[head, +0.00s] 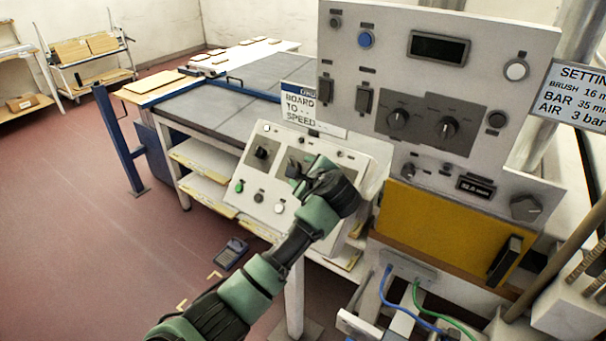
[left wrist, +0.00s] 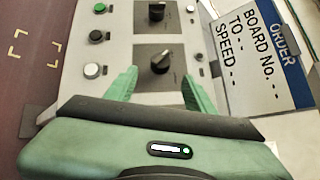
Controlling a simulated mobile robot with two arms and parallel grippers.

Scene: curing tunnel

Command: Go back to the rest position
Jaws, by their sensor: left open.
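My left gripper (head: 297,170) is in front of the small sloped control panel (head: 268,131) in the head view. In the left wrist view its two green fingers (left wrist: 158,90) are spread apart with nothing between them. A black knob (left wrist: 161,62) on the panel shows beyond the fingertips, and I cannot tell whether they touch the panel. A second black knob (left wrist: 156,11), a green button (left wrist: 99,8) and a white button (left wrist: 92,70) are on the same panel. My right gripper is in neither view.
A tall grey cabinet (head: 384,60) with knobs and a display stands right of the arm, above a yellow panel (head: 446,235). An order sign (head: 299,108) stands behind the small panel. A long table (head: 225,100) is behind. The red floor (head: 90,230) at left is mostly clear.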

